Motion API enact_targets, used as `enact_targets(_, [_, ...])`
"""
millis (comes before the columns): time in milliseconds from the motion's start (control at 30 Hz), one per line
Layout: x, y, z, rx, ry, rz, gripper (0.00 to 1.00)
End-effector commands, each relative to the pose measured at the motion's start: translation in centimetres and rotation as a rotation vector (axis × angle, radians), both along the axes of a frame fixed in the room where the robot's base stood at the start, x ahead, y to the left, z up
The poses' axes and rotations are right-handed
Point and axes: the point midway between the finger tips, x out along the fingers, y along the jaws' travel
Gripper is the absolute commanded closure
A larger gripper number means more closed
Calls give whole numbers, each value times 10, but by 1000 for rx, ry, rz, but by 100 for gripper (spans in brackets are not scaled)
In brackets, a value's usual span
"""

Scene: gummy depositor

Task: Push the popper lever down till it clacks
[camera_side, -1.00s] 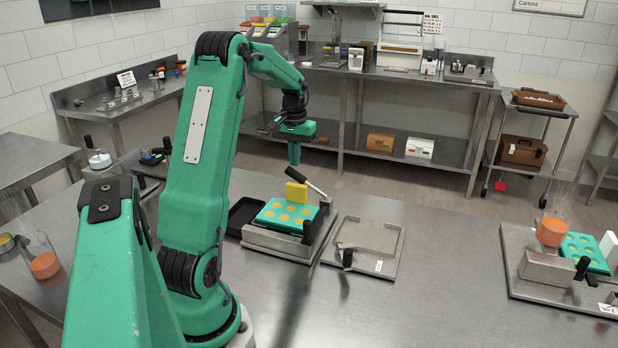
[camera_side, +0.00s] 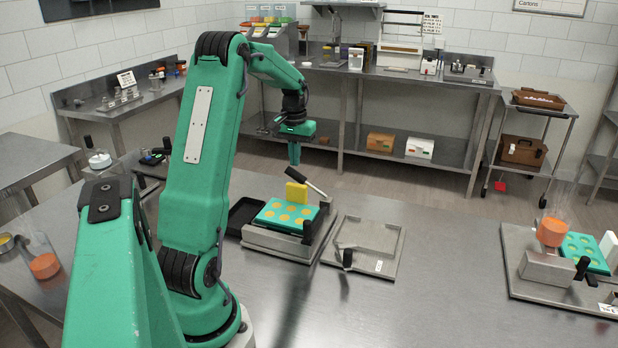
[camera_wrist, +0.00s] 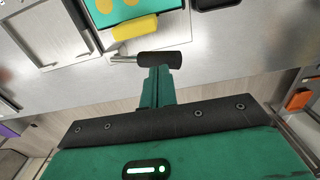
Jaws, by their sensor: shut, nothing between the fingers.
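The popper lever has a silver rod and a black grip (camera_side: 297,175); it stands raised, slanting up to the left over the popper (camera_side: 275,241). A teal mould (camera_side: 272,214) with yellow rounds lies on the popper, and a yellow block (camera_side: 297,192) stands at its back edge. My gripper (camera_side: 294,158) is shut and empty, pointing down just above the end of the grip. In the wrist view my fingertips (camera_wrist: 160,75) meet the near edge of the black grip (camera_wrist: 158,59); I cannot tell whether they touch it.
A black tray (camera_side: 243,217) sits left of the popper. A shallow metal tray frame (camera_side: 383,266) lies to its right. Further right is another fixture (camera_side: 520,281) with an orange container (camera_side: 551,232) and a second teal mould. The table front is clear.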

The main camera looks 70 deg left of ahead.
Motion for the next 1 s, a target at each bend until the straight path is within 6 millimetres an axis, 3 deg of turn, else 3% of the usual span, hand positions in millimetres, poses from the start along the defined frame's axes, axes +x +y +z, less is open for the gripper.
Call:
enact_targets(367, [0, 0, -1, 0, 0, 0, 100])
enact_targets(1000, [-2, 2, -23, -1, 1, 0, 100])
